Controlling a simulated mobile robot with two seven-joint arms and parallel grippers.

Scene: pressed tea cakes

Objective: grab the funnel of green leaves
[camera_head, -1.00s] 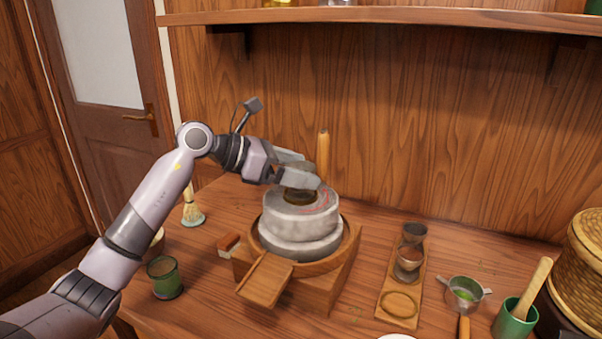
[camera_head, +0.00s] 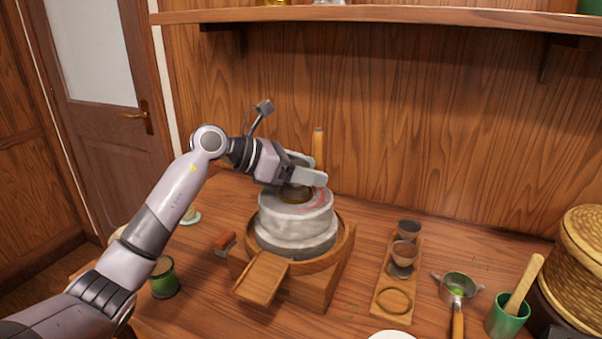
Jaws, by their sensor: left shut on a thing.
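The round stone mill (camera_head: 290,222) stands in a wooden tray base (camera_head: 342,250). On its top is a dark round mouth or funnel (camera_head: 296,194), partly hidden by my fingers. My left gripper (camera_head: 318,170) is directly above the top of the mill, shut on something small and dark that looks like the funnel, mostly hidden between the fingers. Green leaves in it cannot be seen. The mill's upright wooden handle (camera_head: 319,146) rises right behind the fingertips. My right gripper is not in view.
A wooden holder (camera_head: 378,304) to the right has small dark cups (camera_head: 405,250) and an empty ring. Further right are a strainer with green bits (camera_head: 457,285), a green mortar (camera_head: 505,320) and a woven basket (camera_head: 580,255). A green cup (camera_head: 165,280) stands left, by my arm.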

